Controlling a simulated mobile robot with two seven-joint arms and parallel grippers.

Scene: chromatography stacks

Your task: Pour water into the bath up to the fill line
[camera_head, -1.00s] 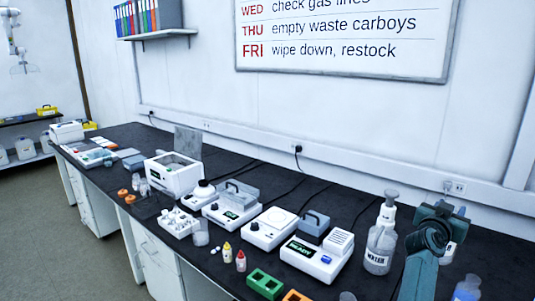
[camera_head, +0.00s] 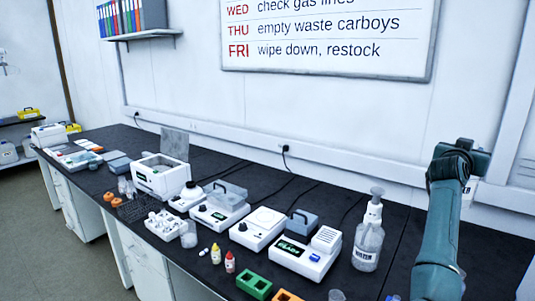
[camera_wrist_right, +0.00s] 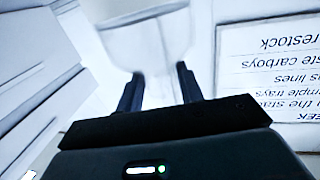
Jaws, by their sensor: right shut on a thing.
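In the right wrist view my right gripper (camera_wrist_right: 158,78) is shut on a pale, see-through vessel (camera_wrist_right: 150,42). In the head view my right arm rises at the right, and the vessel is hidden. A white open-topped box (camera_head: 147,182), which may be the bath, stands on the bench left of the middle, far from my right arm. Its fill line is too small to see. My left gripper is not in view.
A bottle marked WATER (camera_head: 368,245) stands left of my right arm. White devices (camera_head: 304,262) line the dark bench, with a green rack (camera_head: 254,285) and small red (camera_head: 230,262) and yellow-capped bottles (camera_head: 215,254) near the front edge.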

